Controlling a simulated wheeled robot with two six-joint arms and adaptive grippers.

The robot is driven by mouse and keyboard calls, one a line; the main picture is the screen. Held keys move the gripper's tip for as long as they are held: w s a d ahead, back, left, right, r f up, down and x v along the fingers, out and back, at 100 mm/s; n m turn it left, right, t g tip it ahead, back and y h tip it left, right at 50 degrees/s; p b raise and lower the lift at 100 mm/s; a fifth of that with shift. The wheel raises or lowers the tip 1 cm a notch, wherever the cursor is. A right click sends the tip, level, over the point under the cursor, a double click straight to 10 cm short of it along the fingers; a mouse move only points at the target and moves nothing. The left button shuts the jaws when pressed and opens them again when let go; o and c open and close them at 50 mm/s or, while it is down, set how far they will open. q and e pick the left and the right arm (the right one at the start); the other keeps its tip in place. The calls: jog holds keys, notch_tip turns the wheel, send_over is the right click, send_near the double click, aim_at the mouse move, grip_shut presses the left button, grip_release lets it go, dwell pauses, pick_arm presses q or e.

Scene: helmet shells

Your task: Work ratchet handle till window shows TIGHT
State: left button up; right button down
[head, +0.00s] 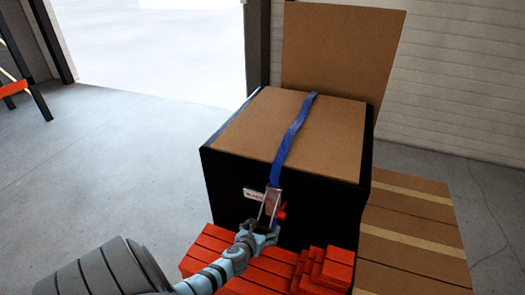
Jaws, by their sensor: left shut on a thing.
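A blue strap (292,138) runs over the brown top of a large black-sided crate (228,180) and down its front. At the strap's lower end hangs a metal ratchet (272,202) with a red part (282,212) on its right. My left gripper (264,228) is at the ratchet's lower end, shut on what seems to be its handle. A small white label or window (253,195) with dark lettering sits left of the ratchet; its text is too small to read. My right gripper is not in view.
Red slatted steps (322,268) stand in front of the crate. Brown cardboard boxes (410,235) lie to its right, and a tall brown panel (345,50) stands behind it. The grey floor (110,165) at left is clear up to a bright doorway.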

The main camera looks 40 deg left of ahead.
pick_arm(q)
notch_tip(320, 180, up, 2)
jog(key=shift+s+d+r+p, duration=0.1)
jog(key=shift+p, duration=0.5)
jog(key=shift+r, duration=0.2)
jog(key=o, duration=1.5)
jog(key=shift+o, duration=0.7)
jog(key=shift+f, duration=0.2)
jog(key=shift+s, duration=0.2)
jog(key=v, duration=1.2)
